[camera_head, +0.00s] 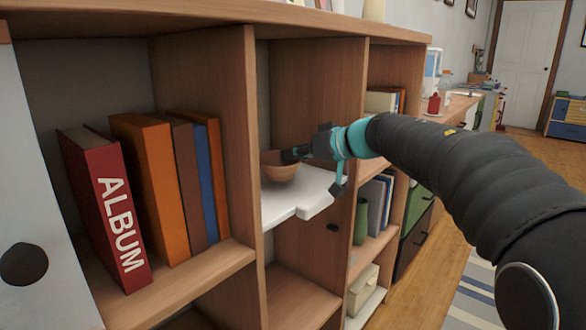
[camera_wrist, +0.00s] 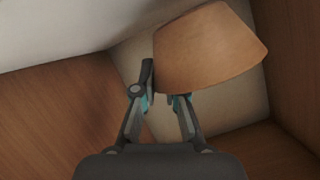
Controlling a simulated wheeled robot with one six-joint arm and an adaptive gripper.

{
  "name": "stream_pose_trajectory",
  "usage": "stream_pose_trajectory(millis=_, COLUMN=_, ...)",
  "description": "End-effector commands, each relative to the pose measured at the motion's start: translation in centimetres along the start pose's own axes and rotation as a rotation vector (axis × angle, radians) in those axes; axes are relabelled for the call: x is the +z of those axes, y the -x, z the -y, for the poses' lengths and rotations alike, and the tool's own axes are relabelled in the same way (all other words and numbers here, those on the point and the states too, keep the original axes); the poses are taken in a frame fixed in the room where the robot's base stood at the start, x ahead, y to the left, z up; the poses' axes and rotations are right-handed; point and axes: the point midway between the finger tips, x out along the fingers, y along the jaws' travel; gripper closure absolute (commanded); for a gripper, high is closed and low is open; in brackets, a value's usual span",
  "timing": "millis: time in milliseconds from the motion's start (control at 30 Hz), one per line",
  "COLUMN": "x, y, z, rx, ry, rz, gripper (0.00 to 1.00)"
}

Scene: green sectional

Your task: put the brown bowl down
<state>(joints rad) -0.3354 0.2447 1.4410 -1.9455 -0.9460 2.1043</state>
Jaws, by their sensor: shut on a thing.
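The brown bowl (camera_head: 280,172) is inside a shelf compartment, upright, just over or on a white surface (camera_head: 312,186); I cannot tell whether it touches. My gripper (camera_head: 290,155) reaches in from the right and is shut on the bowl's rim. In the wrist view the bowl (camera_wrist: 208,48) fills the upper right, with my gripper's fingers (camera_wrist: 160,88) at its near left edge. One finger is partly hidden behind the bowl.
Several books, including a red album (camera_head: 105,205), fill the left compartment. A green vase (camera_head: 361,220) and books (camera_head: 376,192) stand lower right.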

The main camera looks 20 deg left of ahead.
Motion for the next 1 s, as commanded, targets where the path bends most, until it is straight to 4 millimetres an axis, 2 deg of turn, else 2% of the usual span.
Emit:
stream_pose_trajectory(millis=33, x=0.96, y=-0.41, z=-0.42, rx=0.000, ry=-0.001, rz=0.000, gripper=1.00)
stream_pose_trajectory(millis=133, x=1.80, y=-0.76, z=-0.79, rx=0.000, ry=-0.002, rz=-0.001, gripper=1.00)
stream_pose_trajectory(millis=467, x=1.80, y=-0.77, z=-0.80, rx=0.000, ry=0.000, rz=0.000, gripper=1.00)
stream_pose_trajectory(millis=500, x=1.87, y=-0.80, z=-0.84, rx=0.001, ry=0.000, rz=0.000, gripper=0.85)
stream_pose_trajectory(millis=567, x=1.88, y=-0.80, z=-0.84, rx=0.000, ry=0.000, rz=-0.001, gripper=0.70)
stream_pose_trajectory(millis=600, x=1.88, y=-0.81, z=-0.85, rx=0.000, ry=0.000, rz=-0.001, gripper=0.66)
stream_pose_trajectory(millis=933, x=1.81, y=-0.77, z=-0.81, rx=0.000, ry=0.001, rz=-0.001, gripper=0.66)
stream_pose_trajectory(millis=1000, x=1.64, y=-0.18, z=-0.75, rx=0.001, ry=0.000, rz=-0.001, gripper=0.66)
